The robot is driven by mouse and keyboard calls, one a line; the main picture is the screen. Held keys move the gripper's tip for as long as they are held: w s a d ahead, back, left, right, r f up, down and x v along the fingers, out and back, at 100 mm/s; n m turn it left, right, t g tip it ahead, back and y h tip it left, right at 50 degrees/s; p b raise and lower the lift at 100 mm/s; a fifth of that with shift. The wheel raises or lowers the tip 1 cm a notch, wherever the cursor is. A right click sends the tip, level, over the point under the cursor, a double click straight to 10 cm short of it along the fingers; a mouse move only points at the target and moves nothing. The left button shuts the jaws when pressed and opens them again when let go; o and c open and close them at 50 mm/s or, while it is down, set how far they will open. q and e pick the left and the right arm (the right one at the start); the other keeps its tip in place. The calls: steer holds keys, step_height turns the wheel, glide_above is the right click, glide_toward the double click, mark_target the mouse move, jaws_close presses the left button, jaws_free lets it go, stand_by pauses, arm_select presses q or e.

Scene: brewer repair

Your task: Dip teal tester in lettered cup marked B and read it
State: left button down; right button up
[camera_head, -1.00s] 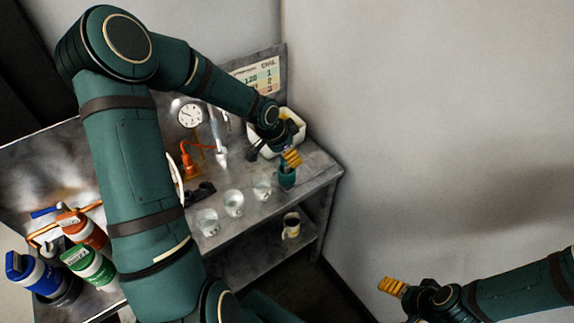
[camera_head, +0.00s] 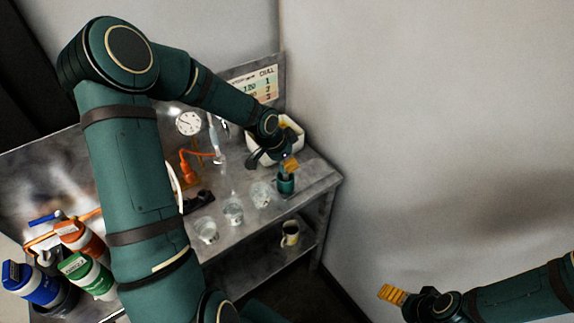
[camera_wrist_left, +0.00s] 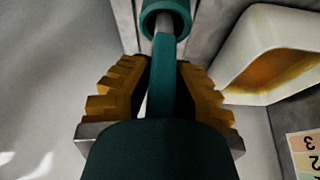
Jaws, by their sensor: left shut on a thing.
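My left gripper (camera_head: 290,165) is over the right end of the metal bench. In the left wrist view its yellow ridged fingers (camera_wrist_left: 158,92) are shut on the teal tester (camera_wrist_left: 163,75). The tester's grey stem reaches into the mouth of a teal round holder (camera_wrist_left: 150,20), which also shows in the head view (camera_head: 286,184). How deep the stem sits is hidden. Three clear cups stand in a row: a left cup (camera_head: 206,230), a middle cup (camera_head: 233,211) and a right cup (camera_head: 261,194). Their letters are not readable. My right gripper (camera_head: 392,294) is away from the bench; its jaw opening is unclear.
A white bin (camera_head: 294,130) stands behind the left gripper, near a chart (camera_head: 262,84). A gauge (camera_head: 188,122) and an orange part (camera_head: 187,167) are at the back. A mug (camera_head: 290,233) is on the lower shelf. Blue, green and orange bottles (camera_head: 88,275) stand left.

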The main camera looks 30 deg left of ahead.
arm_select(q)
step_height(320, 180, up, 10)
steer(key=shift+r+p, duration=0.1)
steer(key=shift+p, duration=0.85)
step_height(320, 180, up, 7)
steer(key=p, duration=0.5)
arm_select(e)
step_height(320, 180, up, 8)
steer(key=shift+f, duration=0.2)
arm_select(q)
steer(key=shift+f, duration=0.25)
